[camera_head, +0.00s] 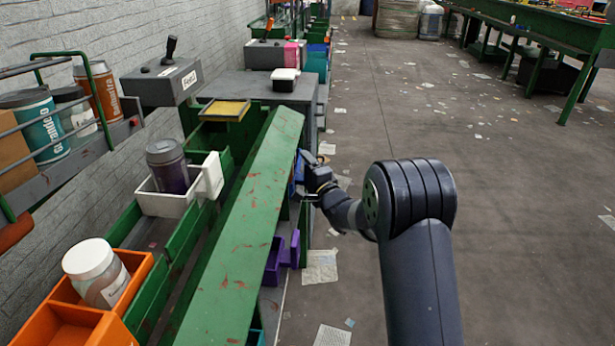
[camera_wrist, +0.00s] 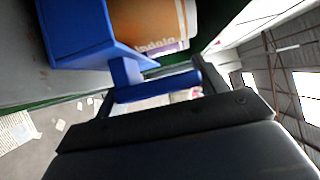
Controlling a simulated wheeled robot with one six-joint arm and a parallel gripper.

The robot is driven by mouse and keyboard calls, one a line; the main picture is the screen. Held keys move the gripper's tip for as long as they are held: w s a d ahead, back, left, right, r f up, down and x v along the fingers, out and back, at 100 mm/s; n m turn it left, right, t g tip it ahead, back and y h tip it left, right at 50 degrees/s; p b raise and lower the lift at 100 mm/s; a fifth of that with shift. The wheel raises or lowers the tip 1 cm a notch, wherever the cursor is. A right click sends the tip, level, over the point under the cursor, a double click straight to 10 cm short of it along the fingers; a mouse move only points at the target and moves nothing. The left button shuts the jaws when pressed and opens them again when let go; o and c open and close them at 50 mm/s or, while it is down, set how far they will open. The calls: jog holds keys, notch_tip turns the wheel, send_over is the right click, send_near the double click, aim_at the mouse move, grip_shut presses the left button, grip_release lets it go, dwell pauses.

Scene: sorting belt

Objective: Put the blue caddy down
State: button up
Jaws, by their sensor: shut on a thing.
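The blue caddy (camera_wrist: 75,40) is close up in the wrist view, with an orange and white container (camera_wrist: 155,22) in it. My gripper (camera_wrist: 155,88) is shut on the caddy's blue handle bar. In the head view only a small part of the blue caddy (camera_head: 299,167) shows beside the right edge of the green belt frame. My gripper (camera_head: 318,182) is there at its right, and the frame hides most of the caddy. I cannot tell from these views whether the caddy touches a surface below.
A purple caddy (camera_head: 292,250) sits low beside the green belt frame (camera_head: 250,215). A white caddy (camera_head: 165,203) with a dark jar and an orange caddy (camera_head: 140,270) with a clear jar stand on the left. Scraps litter the open floor (camera_head: 480,150) at the right.

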jog(key=shift+d+f, duration=0.1)
jog(key=shift+f, duration=0.55)
jog(key=shift+f, duration=0.2)
jog(key=o, duration=1.1)
jog(key=shift+o, duration=0.2)
jog(key=shift+r, duration=0.15)
jog(key=shift+s, duration=0.1)
jog(key=p+v, duration=0.1)
jog(key=v, duration=1.1)
jog(key=shift+p, duration=0.3)
